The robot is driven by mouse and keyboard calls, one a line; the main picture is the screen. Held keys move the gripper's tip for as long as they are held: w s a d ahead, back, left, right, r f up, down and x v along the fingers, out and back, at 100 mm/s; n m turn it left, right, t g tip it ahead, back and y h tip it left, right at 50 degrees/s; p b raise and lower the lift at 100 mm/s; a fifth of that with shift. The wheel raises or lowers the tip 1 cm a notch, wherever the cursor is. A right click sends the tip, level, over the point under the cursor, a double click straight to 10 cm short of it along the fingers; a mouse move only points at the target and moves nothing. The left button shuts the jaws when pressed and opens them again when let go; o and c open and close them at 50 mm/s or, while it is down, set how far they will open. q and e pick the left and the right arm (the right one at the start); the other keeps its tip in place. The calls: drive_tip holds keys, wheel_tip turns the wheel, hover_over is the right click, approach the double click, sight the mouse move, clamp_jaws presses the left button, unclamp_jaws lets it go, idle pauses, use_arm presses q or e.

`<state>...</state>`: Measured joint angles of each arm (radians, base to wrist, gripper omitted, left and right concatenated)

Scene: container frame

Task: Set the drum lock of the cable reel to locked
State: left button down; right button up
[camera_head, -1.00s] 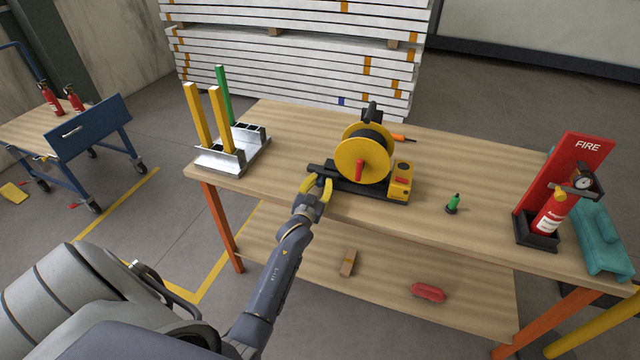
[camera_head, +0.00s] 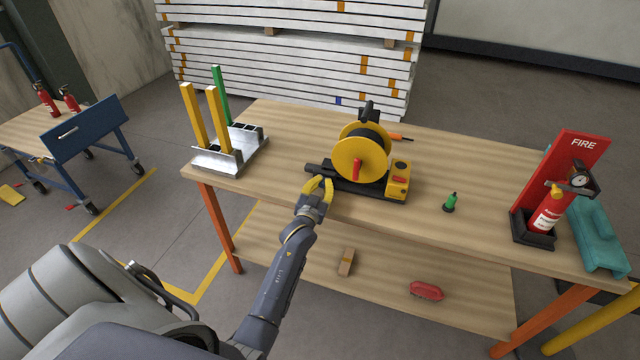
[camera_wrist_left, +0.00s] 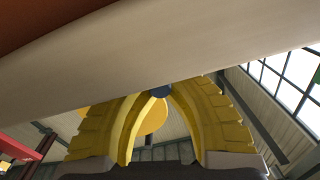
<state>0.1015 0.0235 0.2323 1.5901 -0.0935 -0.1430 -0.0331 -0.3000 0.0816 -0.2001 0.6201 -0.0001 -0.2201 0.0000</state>
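The cable reel stands on the workbench, with a yellow drum (camera_head: 348,152), a red handle (camera_head: 357,170) and a dark base (camera_head: 352,188). My left gripper (camera_head: 321,181) is at the bench's front edge by the base's left end. Contact with the knob cannot be judged. My right gripper is out of view.
A metal rack with yellow and green posts (camera_head: 213,160) stands left on the bench (camera_head: 470,225). A fire extinguisher (camera_head: 549,212) and a teal case (camera_head: 597,236) are at the right end. The bench's front middle is clear.

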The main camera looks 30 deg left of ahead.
use_arm(q)
drive_tip(key=c, duration=1.2)
unclamp_jaws()
drive_tip(key=shift+c, duration=0.2)
drive_tip(key=shift+s, duration=0.1)
drive_tip(key=v, duration=1.2)
drive_tip(key=shift+f, duration=0.15)
